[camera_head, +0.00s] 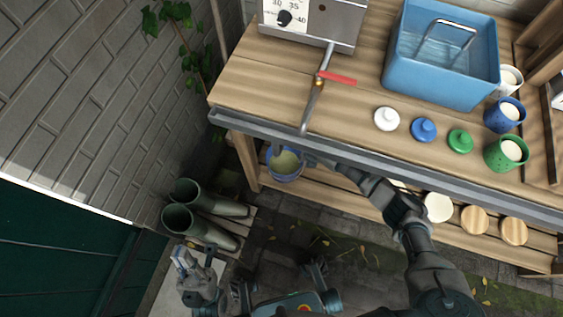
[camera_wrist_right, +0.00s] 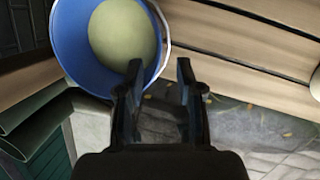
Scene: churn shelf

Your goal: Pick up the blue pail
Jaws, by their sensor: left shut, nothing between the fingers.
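The blue pail (camera_head: 285,164) hangs or stands under the front edge of the workbench, with something pale yellow-green in it. In the right wrist view the pail (camera_wrist_right: 75,60) fills the upper left, its thin wire handle along its right side. My right gripper (camera_wrist_right: 160,68) is open. Its left finger overlaps the pail's near rim in the picture, and the right finger is just beyond the rim; I cannot tell whether they touch it. In the head view my right arm reaches to the pail's right side, its fingertips partly hidden. My left gripper (camera_head: 181,259) is shut and empty at lower left.
The workbench (camera_head: 250,85) holds a blue basin (camera_head: 430,80), a tap with red handle (camera_head: 338,78), coloured lids and cups. Its grey front edge (camera_head: 400,165) overhangs the pail. A lower shelf carries round wooden pieces (camera_head: 474,219).

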